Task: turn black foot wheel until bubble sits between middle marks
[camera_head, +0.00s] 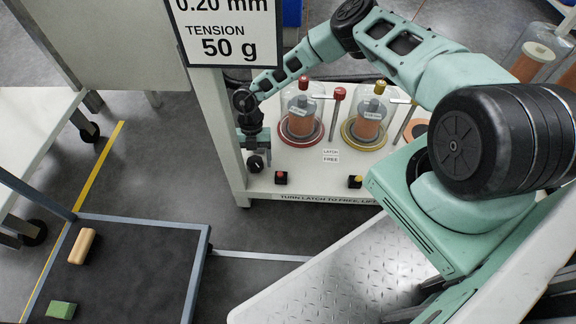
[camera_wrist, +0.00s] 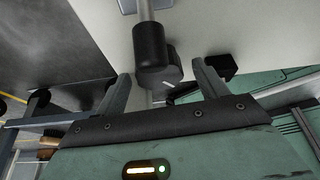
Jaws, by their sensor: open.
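A black knob (camera_head: 256,163) with a pale mark sits at the left end of the white bench. In the wrist view a black knob (camera_wrist: 166,82) with a white line shows beside a black cylinder (camera_wrist: 150,47) on a grey post. I cannot tell whether this knob is the foot wheel. My gripper (camera_wrist: 162,80) is open, its fingers on either side of the knob, with visible gaps. I cannot tell its depth from the knob. In the head view my gripper (camera_head: 250,143) is at the bench's left end, partly hidden by my wrist. No bubble or middle marks can be made out.
A dark-topped cart (camera_head: 130,270) is at lower left.

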